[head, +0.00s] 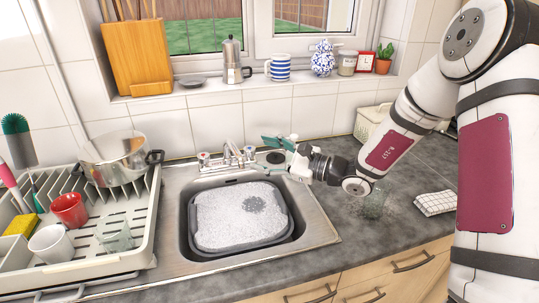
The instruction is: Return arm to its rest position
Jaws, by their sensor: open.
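My arm comes in from the right side of the head view, bent at the elbow, and reaches left over the worktop. My gripper (276,150) is at its end, just right of the tap and above the back right corner of the sink. Its teal-tipped fingers are spread apart, and I see nothing held between them. They are small in the picture, so fine detail is unclear.
The sink (318,234) holds a grey tub (194,240) of suds. A dish rack (136,259) stands left with a pot (117,160) and mugs. A tap (232,156) is beside my gripper. A glass (373,205) and folded cloth (435,204) lie right, near my arm.

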